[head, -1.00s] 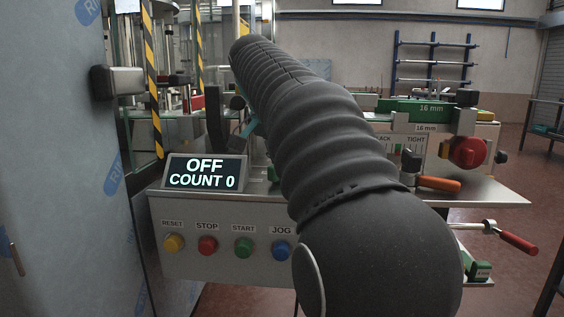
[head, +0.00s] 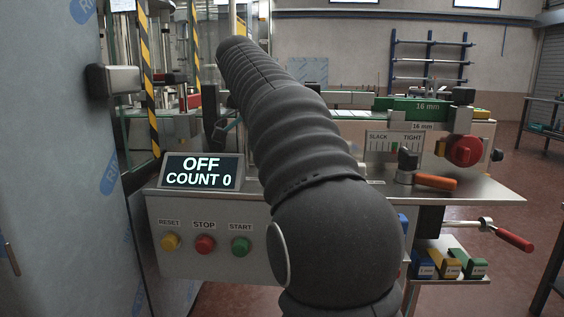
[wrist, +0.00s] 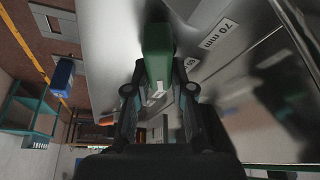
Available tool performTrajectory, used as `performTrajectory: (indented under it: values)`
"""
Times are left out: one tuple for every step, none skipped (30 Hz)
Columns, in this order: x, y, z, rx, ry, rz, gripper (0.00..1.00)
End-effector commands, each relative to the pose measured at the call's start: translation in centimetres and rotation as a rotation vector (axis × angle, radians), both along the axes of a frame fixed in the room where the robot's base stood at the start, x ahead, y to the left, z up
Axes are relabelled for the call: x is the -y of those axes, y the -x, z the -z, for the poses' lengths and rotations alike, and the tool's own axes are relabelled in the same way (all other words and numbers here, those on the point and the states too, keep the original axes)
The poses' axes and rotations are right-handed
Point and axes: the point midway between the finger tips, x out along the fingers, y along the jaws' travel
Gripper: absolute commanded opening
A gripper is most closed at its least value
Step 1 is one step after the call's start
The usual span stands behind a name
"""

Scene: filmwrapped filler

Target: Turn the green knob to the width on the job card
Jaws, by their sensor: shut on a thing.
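The green knob (wrist: 157,55) is a long green grip seen from close up in the wrist view. My gripper (wrist: 160,88) is shut on it, with one finger on each side. A "70 mm" label (wrist: 218,33) lies on the metal surface just right of the knob. In the head view my own dark arm reaches away to the upper left and hides the knob and most of the gripper. I cannot make out a job card in either view.
A display (head: 200,171) reads OFF, COUNT 0, above the red stop button (head: 205,244). At right are a green 16 mm block (head: 418,107), a red knob (head: 465,151), an orange-handled lever (head: 435,182) and a red-handled crank (head: 514,239). Coloured blocks (head: 446,264) sit below.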

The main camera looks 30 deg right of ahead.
Motion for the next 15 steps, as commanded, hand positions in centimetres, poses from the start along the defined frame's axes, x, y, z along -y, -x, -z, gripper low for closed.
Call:
performTrajectory:
  values:
    - [-0.01,0.00,0.01,0.000,0.000,0.002,0.00]
    - [-0.01,0.01,0.01,-0.001,0.000,0.004,0.00]
    - [-0.01,0.01,0.01,0.000,-0.001,0.004,0.00]
    - [-0.02,0.01,0.02,0.000,-0.001,0.004,0.00]
    - [-0.02,0.01,0.02,0.000,-0.001,0.004,0.00]
    - [-0.02,0.01,0.02,0.000,-0.001,0.004,0.00]
    - [-0.01,0.01,0.03,-0.001,-0.001,0.004,0.00]
    - [-0.02,0.01,0.02,-0.001,-0.001,0.004,0.00]
    - [-0.01,0.01,0.03,-0.001,-0.001,0.004,0.00]
    - [-0.01,0.01,0.03,-0.001,-0.001,0.004,0.00]
    - [-0.01,0.01,0.03,-0.001,-0.001,0.004,0.00]
    - [-0.01,0.01,0.03,-0.001,-0.001,0.004,0.28]
    - [-0.02,0.01,0.03,-0.001,-0.001,0.004,0.35]
    - [-0.01,0.00,0.03,-0.001,-0.001,0.004,0.43]
    - [-0.01,0.01,0.03,-0.001,-0.001,0.004,0.48]
